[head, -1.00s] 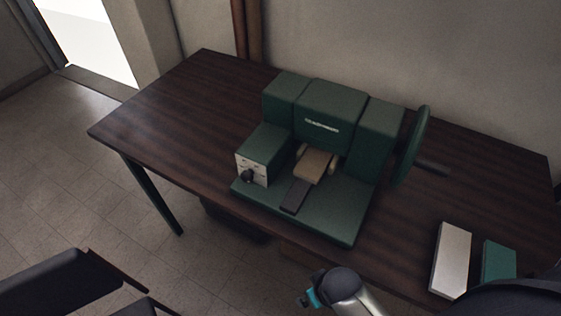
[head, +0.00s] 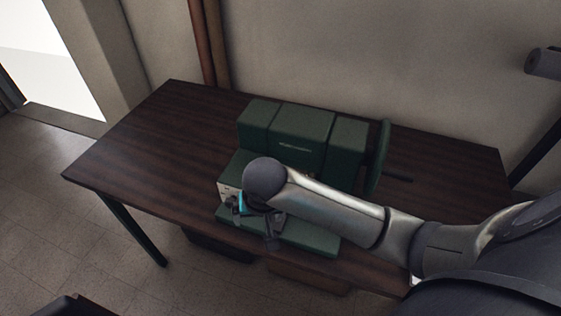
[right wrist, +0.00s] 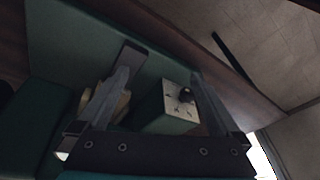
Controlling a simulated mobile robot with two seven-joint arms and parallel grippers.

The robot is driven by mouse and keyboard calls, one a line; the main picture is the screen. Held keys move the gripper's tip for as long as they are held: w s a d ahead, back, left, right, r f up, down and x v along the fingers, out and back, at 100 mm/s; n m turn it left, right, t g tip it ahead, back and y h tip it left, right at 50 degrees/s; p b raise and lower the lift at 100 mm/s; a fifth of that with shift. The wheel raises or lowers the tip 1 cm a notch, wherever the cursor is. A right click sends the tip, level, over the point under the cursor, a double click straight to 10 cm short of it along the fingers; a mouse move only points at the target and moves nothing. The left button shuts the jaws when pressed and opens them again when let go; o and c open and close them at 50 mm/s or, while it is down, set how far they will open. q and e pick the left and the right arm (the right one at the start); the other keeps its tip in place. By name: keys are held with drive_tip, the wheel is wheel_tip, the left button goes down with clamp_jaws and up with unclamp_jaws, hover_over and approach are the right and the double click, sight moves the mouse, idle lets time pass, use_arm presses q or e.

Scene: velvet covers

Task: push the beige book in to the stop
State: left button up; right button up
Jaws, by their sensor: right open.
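The green machine (head: 300,130) stands on the dark wooden table. The beige book lies in its opening; in the head view my right arm covers it now. Parts of the beige book (right wrist: 123,104) show in the right wrist view, behind and beside the left-hand finger. A dark flat bar (right wrist: 130,57) on the machine's base shows at that finger's tip; I cannot tell whether they touch. My right gripper (head: 256,226) is over the front of the machine, and in the right wrist view (right wrist: 165,78) its fingers are apart with nothing gripped. My left gripper is out of view.
A pale panel with a black knob (right wrist: 185,95) sits near the right-hand finger in the right wrist view. A green handwheel (head: 379,158) stands at the machine's right side. The table's left part (head: 165,140) is clear.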

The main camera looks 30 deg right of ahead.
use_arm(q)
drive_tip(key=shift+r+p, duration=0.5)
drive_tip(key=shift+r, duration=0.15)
use_arm(e)
drive_tip(key=w+d+r+m+h, duration=0.3)
drive_tip(key=w+d+r+m, duration=0.1)
drive_tip(key=d+r, duration=0.4)
drive_tip(key=shift+r+m, duration=0.45)
drive_tip(key=shift+m, duration=0.45)
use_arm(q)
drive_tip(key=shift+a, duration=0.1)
use_arm(e)
drive_tip(key=shift+g, duration=0.3)
use_arm(q)
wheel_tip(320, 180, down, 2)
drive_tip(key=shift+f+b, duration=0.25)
drive_tip(key=shift+b, duration=0.95)
use_arm(e)
drive_tip(key=x, duration=1.5)
drive_tip(key=shift+w+d, duration=0.1)
drive_tip(key=c, duration=1.2)
drive_tip(key=shift+c, duration=0.2)
drive_tip(key=shift+d, duration=0.15)
